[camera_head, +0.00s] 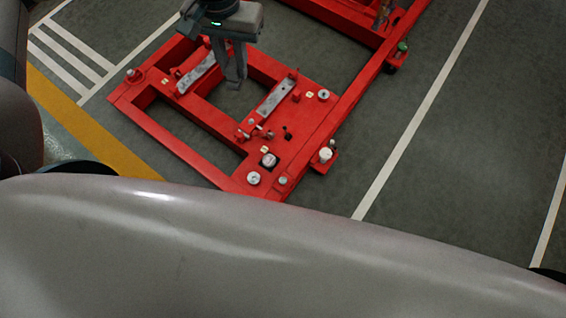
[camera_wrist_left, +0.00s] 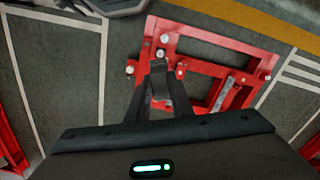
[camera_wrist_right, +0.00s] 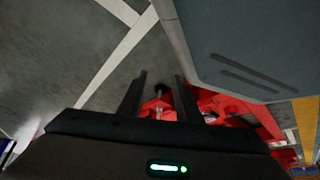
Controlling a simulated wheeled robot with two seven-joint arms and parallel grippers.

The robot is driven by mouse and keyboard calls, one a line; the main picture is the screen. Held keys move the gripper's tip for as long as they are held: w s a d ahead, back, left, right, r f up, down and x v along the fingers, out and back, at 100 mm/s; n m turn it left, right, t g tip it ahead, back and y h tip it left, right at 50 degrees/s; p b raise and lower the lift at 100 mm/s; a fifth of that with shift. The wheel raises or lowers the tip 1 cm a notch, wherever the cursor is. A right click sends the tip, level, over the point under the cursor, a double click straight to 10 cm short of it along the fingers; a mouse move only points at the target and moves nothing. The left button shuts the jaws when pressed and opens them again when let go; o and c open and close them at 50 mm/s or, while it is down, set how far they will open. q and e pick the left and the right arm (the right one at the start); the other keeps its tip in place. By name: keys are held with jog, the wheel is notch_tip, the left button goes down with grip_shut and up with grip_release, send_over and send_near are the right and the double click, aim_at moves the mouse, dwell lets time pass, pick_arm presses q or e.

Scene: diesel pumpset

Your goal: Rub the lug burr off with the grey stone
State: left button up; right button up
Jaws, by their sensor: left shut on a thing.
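My left gripper (camera_head: 235,82) reaches down over the red steel frame (camera_head: 190,136), between its two grey pads. In the left wrist view its fingers are shut on a dark grey block (camera_wrist_left: 159,82), which looks like the grey stone. The fingers hide part of it. A small red lug (camera_head: 323,165) with a white round top sticks out from the frame's right side. I cannot make out a burr. My right gripper (camera_wrist_right: 158,95) shows only in its own wrist view; its fingers are apart, with red parts seen beyond them and nothing between them.
Grey pads (camera_head: 274,97) and several round bolts stand on the frame. A second red frame part (camera_head: 350,22) runs along the top. Green-grey floor (camera_head: 470,130) with white lines is clear at the right. A large grey panel (camera_wrist_right: 225,45) is close in the right wrist view.

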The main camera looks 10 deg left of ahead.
pick_arm(q)
jog(key=shift+f, duration=0.1)
pick_arm(e)
jog(key=shift+a, duration=0.1)
